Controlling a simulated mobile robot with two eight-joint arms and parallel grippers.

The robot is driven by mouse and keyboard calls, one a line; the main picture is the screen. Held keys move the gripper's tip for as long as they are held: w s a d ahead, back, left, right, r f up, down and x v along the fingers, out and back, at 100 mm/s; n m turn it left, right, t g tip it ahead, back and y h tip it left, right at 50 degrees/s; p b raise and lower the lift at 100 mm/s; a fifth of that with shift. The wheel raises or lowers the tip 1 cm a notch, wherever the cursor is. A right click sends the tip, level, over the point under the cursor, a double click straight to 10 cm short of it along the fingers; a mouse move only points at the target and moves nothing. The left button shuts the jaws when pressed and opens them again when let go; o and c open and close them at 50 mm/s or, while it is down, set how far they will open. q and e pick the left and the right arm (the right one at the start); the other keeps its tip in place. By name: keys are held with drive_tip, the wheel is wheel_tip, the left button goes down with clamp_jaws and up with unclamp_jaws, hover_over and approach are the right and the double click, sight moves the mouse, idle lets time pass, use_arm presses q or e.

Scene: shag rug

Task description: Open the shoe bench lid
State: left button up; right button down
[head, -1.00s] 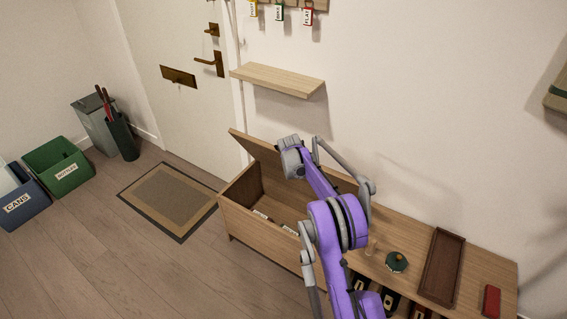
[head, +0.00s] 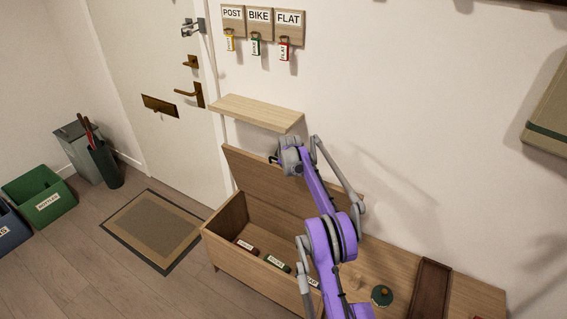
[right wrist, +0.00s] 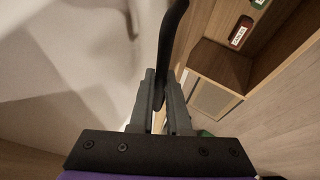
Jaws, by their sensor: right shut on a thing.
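The shoe bench (head: 240,265) stands against the wall, with its left compartment uncovered. Its wooden lid (head: 250,178) is tilted up steeply, hinged on the wall side. My right gripper (head: 274,158) is at the upper edge of the lid. In the right wrist view its fingers (right wrist: 160,92) are shut on a dark, narrow, curved part (right wrist: 172,40) at the lid; its exact shape is unclear. My forearm hides part of the lid and bench. My left gripper is out of view.
Labelled red (head: 246,247) and green (head: 277,264) items lie inside the compartment. A wall shelf (head: 257,112) juts out just above the lid. A dark tray (head: 430,290) and a green-topped object (head: 382,295) sit on the bench top. A doormat (head: 152,230) lies left.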

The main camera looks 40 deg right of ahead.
idle(0.3)
drive_tip(key=c, duration=0.9)
unclamp_jaws()
drive_tip(key=shift+d+f, duration=0.1)
drive_tip(key=v, duration=1.1)
